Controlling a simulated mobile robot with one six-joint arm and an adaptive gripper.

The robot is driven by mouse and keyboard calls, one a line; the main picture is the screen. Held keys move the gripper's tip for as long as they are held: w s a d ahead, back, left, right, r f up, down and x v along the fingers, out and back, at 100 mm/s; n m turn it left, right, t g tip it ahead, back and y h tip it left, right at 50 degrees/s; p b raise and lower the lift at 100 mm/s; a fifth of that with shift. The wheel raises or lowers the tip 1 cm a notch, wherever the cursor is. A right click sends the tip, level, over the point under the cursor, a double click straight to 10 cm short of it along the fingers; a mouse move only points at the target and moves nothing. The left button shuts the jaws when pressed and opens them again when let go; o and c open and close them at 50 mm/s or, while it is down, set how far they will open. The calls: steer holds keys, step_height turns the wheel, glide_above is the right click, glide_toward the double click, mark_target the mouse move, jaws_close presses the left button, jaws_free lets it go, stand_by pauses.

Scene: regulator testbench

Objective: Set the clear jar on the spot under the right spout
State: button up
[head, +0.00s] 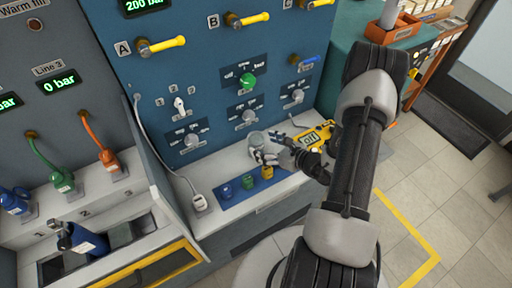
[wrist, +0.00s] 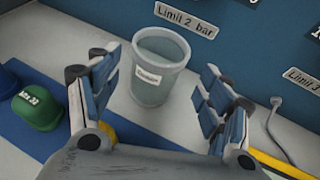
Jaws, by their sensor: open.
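The clear jar (head: 257,139) stands upright on the pale bench against the blue panel. In the wrist view the jar (wrist: 152,92) is empty-looking, with a white label on its front. My gripper (head: 270,148) is open and points at the jar. In the wrist view the two fingers of my gripper (wrist: 160,72) are on the left and right of the jar, with gaps on both sides; it is not held. I cannot clearly identify the right spout or the spot under it.
A blue strip (head: 229,200) on the bench carries several small coloured caps, including a green cap (wrist: 37,108), close to my gripper. Green (head: 62,179) and orange (head: 110,160) hose fittings stand at left.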

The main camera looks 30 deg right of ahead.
mark_target(256, 143)
steer(key=b+x, duration=0.1)
steer(key=x, duration=0.3)
steer(key=shift+w+a+f, duration=0.25)
steer(key=shift+a, duration=0.05)
steer(key=shift+c, duration=0.6)
steer(key=c, duration=1.2)
steer(key=shift+r, duration=0.1)
